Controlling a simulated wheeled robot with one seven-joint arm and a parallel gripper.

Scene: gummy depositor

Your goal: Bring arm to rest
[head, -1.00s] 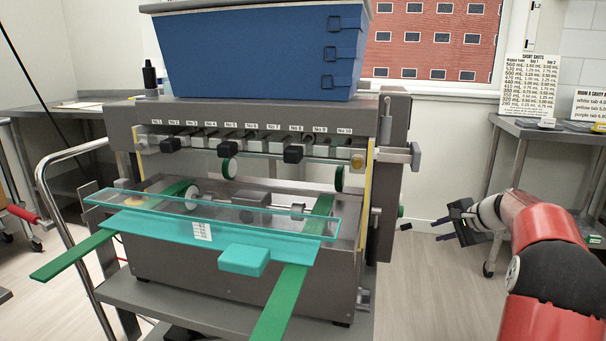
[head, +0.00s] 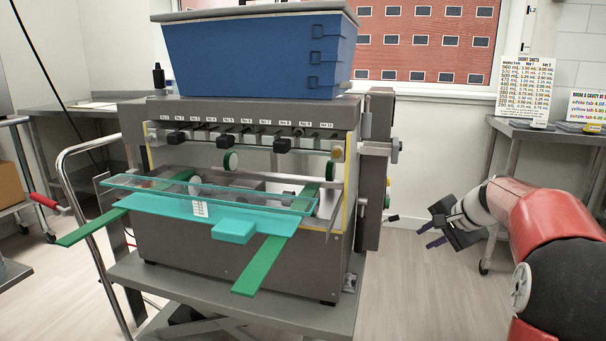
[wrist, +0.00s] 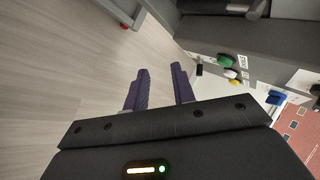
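My gripper (head: 432,235) is at the right in the head view, out in free air to the right of the depositor machine and apart from it. In the wrist view its two purple fingers (wrist: 160,88) stand apart with bare floor between them, so it is open and empty. My red and black arm reaches in from the right edge of the head view. The grey gummy depositor (head: 235,250) stands on a cart, with a blue hopper (head: 255,55) on top and a clear teal guard (head: 200,192) across its front.
Green rails (head: 262,265) stick out from the depositor's front. Coloured buttons (wrist: 226,62) on a panel show at the right of the wrist view. A steel table (head: 540,130) with signs stands behind my arm. The floor (head: 410,300) between machine and arm is clear.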

